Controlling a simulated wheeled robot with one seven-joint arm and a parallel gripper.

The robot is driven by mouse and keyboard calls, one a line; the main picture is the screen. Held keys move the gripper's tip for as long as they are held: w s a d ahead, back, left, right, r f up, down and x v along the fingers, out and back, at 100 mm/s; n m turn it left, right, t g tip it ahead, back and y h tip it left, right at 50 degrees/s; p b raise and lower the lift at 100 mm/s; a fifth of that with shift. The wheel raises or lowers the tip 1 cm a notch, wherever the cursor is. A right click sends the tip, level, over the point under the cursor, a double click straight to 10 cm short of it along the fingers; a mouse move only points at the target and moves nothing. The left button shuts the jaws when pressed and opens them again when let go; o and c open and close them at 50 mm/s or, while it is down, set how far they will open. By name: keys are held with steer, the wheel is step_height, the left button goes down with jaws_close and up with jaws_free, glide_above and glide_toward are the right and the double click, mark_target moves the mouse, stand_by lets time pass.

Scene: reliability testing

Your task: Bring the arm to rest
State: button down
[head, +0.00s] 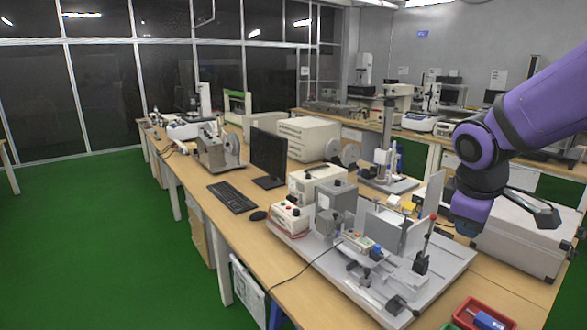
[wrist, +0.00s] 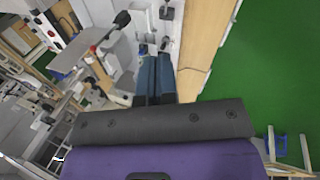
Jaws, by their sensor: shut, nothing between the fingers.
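My purple arm (head: 535,105) comes in from the right in the head view and bends down over the bench. Its lower end (head: 470,208) hangs above the right side of the bench, near a grey case. I cannot make out the fingers clearly there. In the wrist view my gripper (wrist: 154,60) shows two dark blue fingers side by side, shut, with nothing between them. Bench equipment and the bench edge lie beyond the fingertips.
A grey plate (head: 455,262) with test fixtures stands below and left of the arm. A light grey case (head: 520,232) is close behind it. A red tray (head: 487,312) lies at the front right. A monitor (head: 268,153) and keyboard (head: 232,197) stand left. Green floor (head: 80,240) is clear.

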steer(key=s+r+m+t+y, duration=0.1)
steer(key=s+r+m, duration=0.3)
steer(key=s, duration=0.3)
steer(key=s+r+m+t+y, duration=0.1)
steer(key=s+r+m, duration=0.2)
steer(key=s+m, duration=0.2)
steer(key=s, duration=0.3)
steer(key=shift+s+a+r, duration=0.15)
steer(key=shift+a+r, duration=0.15)
steer(key=shift+r, duration=0.1)
